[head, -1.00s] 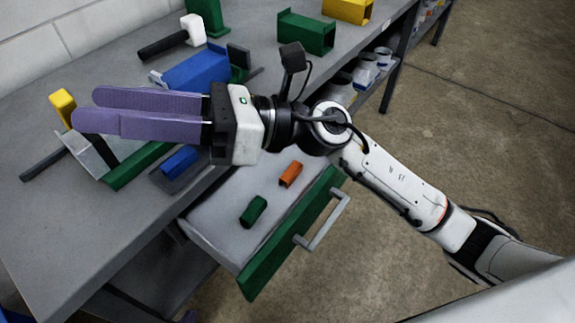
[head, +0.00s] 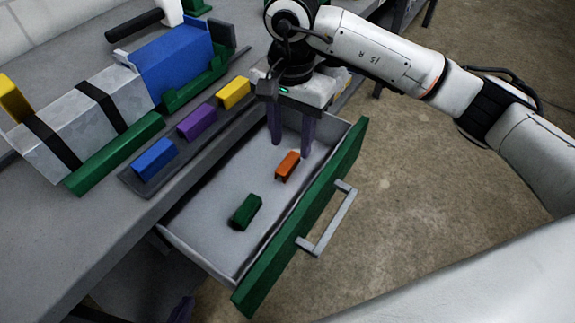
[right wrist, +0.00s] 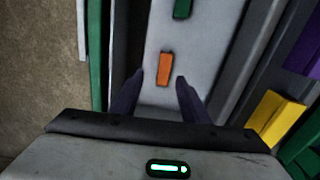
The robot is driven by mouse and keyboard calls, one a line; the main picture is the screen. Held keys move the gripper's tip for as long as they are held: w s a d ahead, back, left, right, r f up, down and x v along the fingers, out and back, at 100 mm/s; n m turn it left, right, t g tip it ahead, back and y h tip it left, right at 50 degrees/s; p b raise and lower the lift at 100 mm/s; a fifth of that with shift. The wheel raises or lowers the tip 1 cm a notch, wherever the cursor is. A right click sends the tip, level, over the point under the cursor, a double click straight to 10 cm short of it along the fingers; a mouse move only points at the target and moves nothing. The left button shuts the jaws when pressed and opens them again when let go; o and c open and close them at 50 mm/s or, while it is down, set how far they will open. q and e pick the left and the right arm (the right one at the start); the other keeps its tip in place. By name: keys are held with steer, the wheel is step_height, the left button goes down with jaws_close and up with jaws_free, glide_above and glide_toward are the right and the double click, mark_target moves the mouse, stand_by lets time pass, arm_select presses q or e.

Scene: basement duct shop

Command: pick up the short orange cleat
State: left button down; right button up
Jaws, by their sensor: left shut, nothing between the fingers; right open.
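The short orange cleat (head: 287,166) lies in the open drawer (head: 190,228), towards its right end. It also shows in the right wrist view (right wrist: 165,69), just beyond and between the two fingertips. My right gripper (head: 291,142) is open and points down over the drawer, its purple fingers just behind the cleat in the head view. Nothing is between the fingers; whether they touch the drawer floor I cannot tell. My left gripper (head: 183,309) shows only as a purple bit at the bottom edge, low beside the bench, shut and empty.
A green cleat (head: 246,211) lies in the drawer left of the orange one. The drawer's green front (head: 262,279) has a grey handle (head: 328,220). Blue (head: 155,159), purple (head: 197,124) and yellow (head: 233,93) cleats sit on a rail at the bench edge. A strapped duct (head: 85,118) lies behind.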

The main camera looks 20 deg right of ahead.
mark_target(287, 165)
steer(key=f, duration=0.6)
steer(key=shift+w+a+f, duration=0.25)
steer(key=shift+a+f, duration=0.1)
steer(key=shift+f, duration=0.05)
jaws_close()
